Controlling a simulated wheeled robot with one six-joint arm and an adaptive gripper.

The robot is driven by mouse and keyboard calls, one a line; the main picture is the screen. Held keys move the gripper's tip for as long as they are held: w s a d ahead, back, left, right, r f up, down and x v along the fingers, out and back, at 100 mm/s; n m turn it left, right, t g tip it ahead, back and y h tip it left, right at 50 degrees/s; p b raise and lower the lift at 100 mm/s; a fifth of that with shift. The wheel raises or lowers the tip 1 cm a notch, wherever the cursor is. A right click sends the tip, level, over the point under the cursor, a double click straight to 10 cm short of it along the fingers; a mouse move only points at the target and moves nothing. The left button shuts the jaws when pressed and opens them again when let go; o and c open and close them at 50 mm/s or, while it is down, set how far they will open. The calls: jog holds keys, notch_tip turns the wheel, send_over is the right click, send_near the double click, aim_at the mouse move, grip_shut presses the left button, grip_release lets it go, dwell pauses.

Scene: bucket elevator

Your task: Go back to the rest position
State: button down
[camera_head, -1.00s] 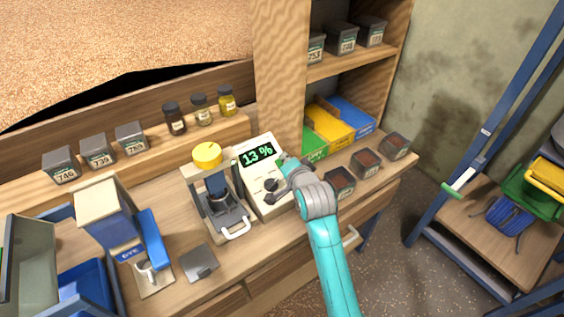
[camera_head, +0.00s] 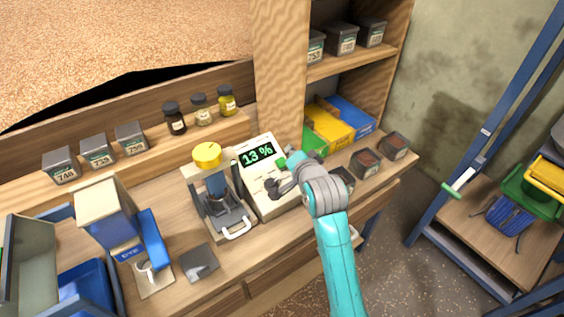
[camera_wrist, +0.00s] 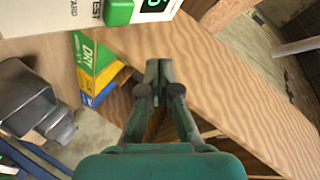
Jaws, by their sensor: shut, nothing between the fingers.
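My gripper (camera_wrist: 158,72) is shut and empty in the wrist view, its two fingers together at the tips. My teal arm reaches in from the bottom and hides part of the bench edge and a dark sample box (camera_head: 345,177).
A press-like device with a yellow knob (camera_head: 207,154) stands left of the meter. Yellow (camera_head: 329,126) and blue boxes lie behind. Sample boxes (camera_head: 366,162) line the right bench edge. A blue rack (camera_head: 505,110) stands right, with open floor between.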

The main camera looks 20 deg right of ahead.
dwell(0.4)
jog(key=s+f+n, duration=0.1)
jog(key=s+f, duration=0.3)
jog(key=s+f+n, duration=0.1)
jog(key=s+f, duration=0.2)
jog(key=s, duration=0.1)
jog(key=s+f+n, duration=0.1)
jog(key=s+f, duration=0.3)
jog(key=shift+s+f, duration=0.3)
jog(key=shift+s, duration=0.1)
jog(key=s+f+n, duration=0.2)
jog(key=s+n, duration=0.1)
jog(key=s, duration=1.1)
jog(key=s+f+n, duration=0.2)
jog(key=s, duration=1.1)
jog(key=s+r+n, duration=0.1)
jog(key=s+r, duration=0.1)
jog(key=s, duration=0.4)
jog(key=s+r+n, duration=0.2)
jog(key=s+r, duration=0.1)
jog(key=s, duration=0.3)
jog(key=shift+s+a+r+t, duration=0.15)
jog(key=shift+s+r+t, duration=0.05)
jog(key=shift+r+t, duration=0.1)
